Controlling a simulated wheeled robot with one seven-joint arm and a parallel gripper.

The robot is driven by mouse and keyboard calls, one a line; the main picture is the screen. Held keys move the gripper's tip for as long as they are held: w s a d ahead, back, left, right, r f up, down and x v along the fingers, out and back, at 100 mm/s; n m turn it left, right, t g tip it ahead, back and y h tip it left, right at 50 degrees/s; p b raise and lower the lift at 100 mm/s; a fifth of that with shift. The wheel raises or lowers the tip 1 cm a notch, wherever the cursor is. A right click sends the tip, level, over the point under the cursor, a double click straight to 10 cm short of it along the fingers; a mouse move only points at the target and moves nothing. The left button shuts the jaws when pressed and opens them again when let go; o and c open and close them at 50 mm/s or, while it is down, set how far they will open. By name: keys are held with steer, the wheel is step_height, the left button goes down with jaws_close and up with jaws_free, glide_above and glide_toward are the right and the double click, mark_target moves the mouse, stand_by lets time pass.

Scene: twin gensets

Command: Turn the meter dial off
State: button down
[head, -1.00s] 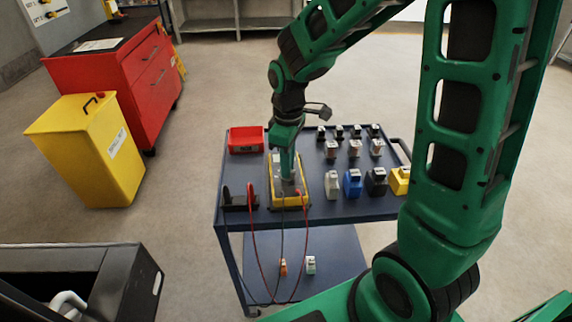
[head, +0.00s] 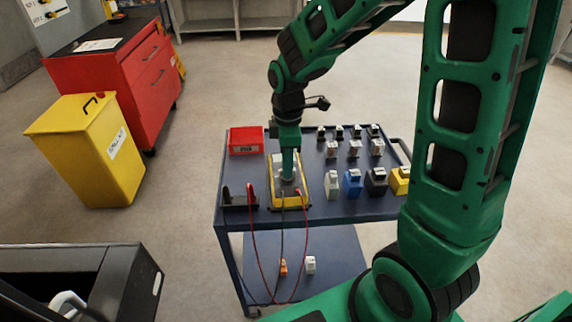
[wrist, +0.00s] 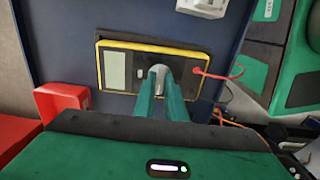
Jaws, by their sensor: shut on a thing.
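The meter (head: 277,190) is a yellow-edged dark box lying on the blue cart top. In the wrist view the meter (wrist: 121,68) shows a pale screen at its left and a red lead plugged in at its right. My gripper (head: 288,180) points straight down onto the meter's face. In the wrist view my gripper (wrist: 161,82) has both fingers closed around the pale round dial (wrist: 158,73) in the middle of the face. The fingers hide most of the dial, so its pointer and setting cannot be read.
The cart (head: 325,208) also carries a red bin (head: 246,140), a black holder (head: 238,197) and several small blocks to the right of the meter. Red and black leads hang over the front edge. A yellow bin (head: 88,150) stands on the floor at left.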

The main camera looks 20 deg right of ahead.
steer(key=c, duration=1.8)
jaws_free()
step_height(320, 180, up, 11)
steer(key=shift+w+f, duration=0.1)
steer(key=shift+f, duration=0.05)
